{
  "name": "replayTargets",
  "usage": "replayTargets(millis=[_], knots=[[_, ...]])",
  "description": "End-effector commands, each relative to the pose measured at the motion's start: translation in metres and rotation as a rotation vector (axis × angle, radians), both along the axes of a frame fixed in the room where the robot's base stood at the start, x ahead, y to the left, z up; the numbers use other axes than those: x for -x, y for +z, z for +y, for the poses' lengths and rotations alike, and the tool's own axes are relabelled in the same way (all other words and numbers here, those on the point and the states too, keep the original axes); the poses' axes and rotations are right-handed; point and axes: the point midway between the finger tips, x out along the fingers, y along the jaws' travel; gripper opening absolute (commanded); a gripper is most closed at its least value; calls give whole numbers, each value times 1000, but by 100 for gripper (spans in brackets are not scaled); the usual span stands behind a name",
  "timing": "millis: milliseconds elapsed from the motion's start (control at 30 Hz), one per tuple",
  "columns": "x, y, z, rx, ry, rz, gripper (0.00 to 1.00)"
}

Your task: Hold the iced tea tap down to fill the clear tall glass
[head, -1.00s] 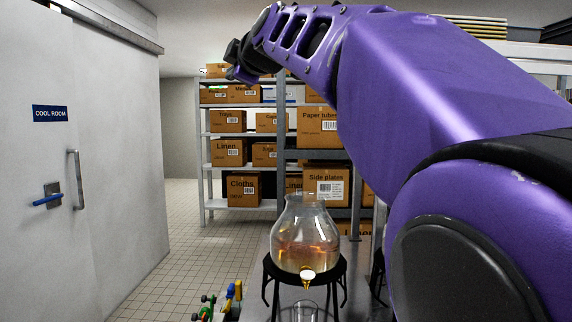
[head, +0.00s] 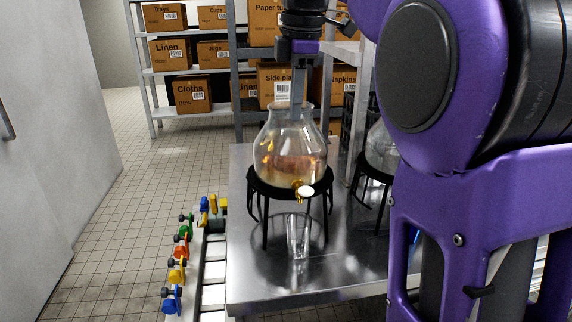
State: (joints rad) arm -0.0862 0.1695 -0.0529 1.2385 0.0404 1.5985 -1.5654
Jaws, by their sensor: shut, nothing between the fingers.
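A round clear glass dispenser (head: 290,158) with amber liquid low in it stands on a black stand (head: 262,188). Its small brass tap with a pale round end (head: 305,190) faces me. A clear tall glass (head: 298,237) stands upright on the steel table below the tap; I see no tea in it. My gripper (head: 297,102) points down, its grey fingers shut and empty, in line with the dispenser's mouth and above the tap in the picture. I cannot tell whether it is over or behind the dispenser. It is apart from the tap.
A second dispenser (head: 382,150) on a black stand is partly hidden behind my arm. The steel table (head: 255,285) is clear left of the glass. Coloured valves (head: 180,262) line its left side. Shelves with boxes (head: 175,95) stand behind.

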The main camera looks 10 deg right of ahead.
Motion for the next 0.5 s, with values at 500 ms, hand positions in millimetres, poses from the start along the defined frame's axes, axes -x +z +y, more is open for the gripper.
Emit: replayTargets(millis=[500], knots=[[27,-5,-26,42,-34,136,0]])
